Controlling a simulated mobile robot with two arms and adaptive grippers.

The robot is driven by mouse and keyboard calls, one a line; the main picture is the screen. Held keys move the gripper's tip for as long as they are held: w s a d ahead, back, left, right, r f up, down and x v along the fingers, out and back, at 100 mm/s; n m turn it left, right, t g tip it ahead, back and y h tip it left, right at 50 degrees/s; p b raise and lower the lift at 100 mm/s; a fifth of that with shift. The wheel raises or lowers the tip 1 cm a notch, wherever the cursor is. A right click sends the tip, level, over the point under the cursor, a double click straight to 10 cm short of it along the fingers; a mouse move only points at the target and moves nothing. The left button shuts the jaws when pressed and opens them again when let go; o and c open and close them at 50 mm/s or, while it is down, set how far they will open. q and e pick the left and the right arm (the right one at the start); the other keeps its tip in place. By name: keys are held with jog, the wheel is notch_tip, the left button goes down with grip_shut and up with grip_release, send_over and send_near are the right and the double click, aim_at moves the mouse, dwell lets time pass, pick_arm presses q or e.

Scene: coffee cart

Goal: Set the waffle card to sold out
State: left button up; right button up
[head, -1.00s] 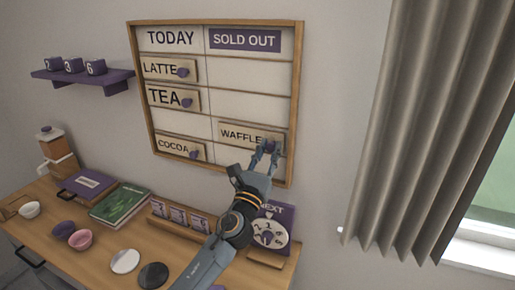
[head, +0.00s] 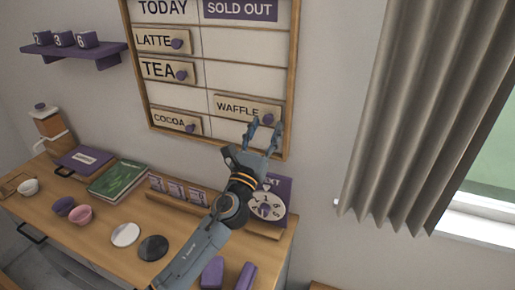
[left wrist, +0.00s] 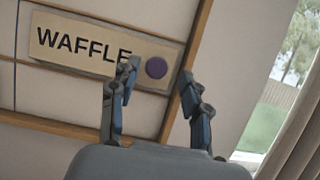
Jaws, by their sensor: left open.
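The wooden waffle card (head: 238,108) sits in the right column of the wall board, under the purple SOLD OUT heading (head: 240,9). It also shows in the left wrist view (left wrist: 85,42), with its round purple knob (left wrist: 156,68) uncovered between the finger lines. My left gripper (head: 265,127) is open and empty, just below and in front of the knob end of the card, apart from it. In the left wrist view its fingertips (left wrist: 158,72) stand either side of the knob. My right gripper is not in view.
Latte (head: 155,41), tea (head: 160,70) and cocoa (head: 170,121) cards sit in the TODAY column. Below, a wooden counter (head: 100,215) holds cups, a green book (head: 118,178) and a dial sign (head: 268,205). A curtain (head: 420,110) hangs at the right.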

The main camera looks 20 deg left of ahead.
pick_arm(q)
jog(key=v, duration=1)
jog(key=shift+d, duration=0.15)
